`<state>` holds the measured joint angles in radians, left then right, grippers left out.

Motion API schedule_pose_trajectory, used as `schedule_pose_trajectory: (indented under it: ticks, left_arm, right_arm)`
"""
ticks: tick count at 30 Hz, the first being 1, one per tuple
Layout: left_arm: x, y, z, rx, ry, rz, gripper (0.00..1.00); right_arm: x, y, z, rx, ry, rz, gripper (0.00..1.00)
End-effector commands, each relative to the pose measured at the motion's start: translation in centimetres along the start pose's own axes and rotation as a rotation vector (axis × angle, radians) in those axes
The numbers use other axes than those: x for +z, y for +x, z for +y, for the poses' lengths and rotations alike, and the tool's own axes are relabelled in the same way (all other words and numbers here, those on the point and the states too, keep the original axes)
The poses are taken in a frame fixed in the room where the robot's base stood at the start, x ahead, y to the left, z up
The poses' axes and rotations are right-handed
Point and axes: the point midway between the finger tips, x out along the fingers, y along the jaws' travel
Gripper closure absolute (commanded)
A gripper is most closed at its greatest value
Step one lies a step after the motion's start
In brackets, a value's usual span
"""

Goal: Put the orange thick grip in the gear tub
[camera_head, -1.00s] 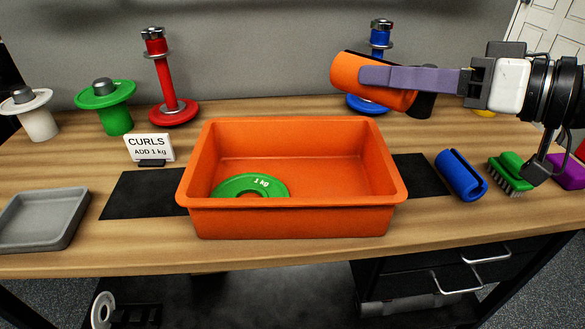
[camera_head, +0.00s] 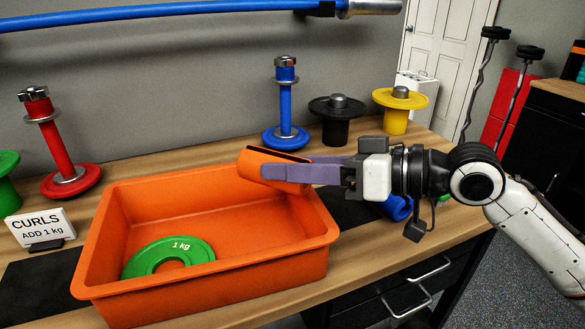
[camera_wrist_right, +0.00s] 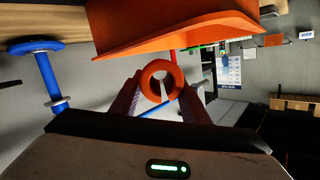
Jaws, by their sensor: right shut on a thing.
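The orange thick grip (camera_head: 257,161) is a short slit tube, held sideways by my right gripper (camera_head: 285,174). The gripper's purple fingers are shut on it, above the right back part of the orange gear tub (camera_head: 205,287). In the right wrist view the grip shows end-on as an orange ring (camera_wrist_right: 148,82) between the fingers, with the tub (camera_wrist_right: 175,33) beyond. A green 1 kg plate (camera_head: 168,254) lies in the tub. My left gripper is in neither view.
A red dumbbell handle (camera_head: 52,140) and a blue one (camera_head: 285,105) stand behind the tub. A CURLS sign (camera_head: 40,226) is at left. Black (camera_head: 336,120) and yellow (camera_head: 400,105) spools stand at the back right. A blue grip (camera_head: 398,207) is partly hidden under my right arm.

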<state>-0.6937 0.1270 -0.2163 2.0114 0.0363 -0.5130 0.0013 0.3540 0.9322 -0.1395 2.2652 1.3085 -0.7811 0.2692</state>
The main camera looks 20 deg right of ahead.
Motion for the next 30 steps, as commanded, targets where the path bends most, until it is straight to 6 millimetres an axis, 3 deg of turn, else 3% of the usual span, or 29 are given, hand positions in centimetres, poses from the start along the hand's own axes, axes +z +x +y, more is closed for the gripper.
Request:
schedule_pose_trajectory:
  ticks: [18, 19, 21, 22, 30]
  left_arm:
    - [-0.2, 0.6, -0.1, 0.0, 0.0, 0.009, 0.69]
    - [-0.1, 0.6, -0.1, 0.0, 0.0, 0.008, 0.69]
    - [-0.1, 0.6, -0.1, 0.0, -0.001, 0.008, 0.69]
    - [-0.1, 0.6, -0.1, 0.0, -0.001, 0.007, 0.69]
    - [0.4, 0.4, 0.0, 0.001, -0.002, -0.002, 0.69]
  right_arm:
    - [1.0, 0.2, 0.4, 0.0, 0.0, 0.001, 0.86]
    - [1.1, 0.2, 0.4, 0.001, 0.001, -0.002, 0.55]
    - [1.1, 0.2, 0.4, 0.001, 0.001, -0.002, 0.43]
    - [1.1, 0.2, 0.4, 0.001, 0.001, -0.001, 0.4]
    - [1.0, 0.2, 0.4, 0.0, 0.001, -0.001, 0.4]
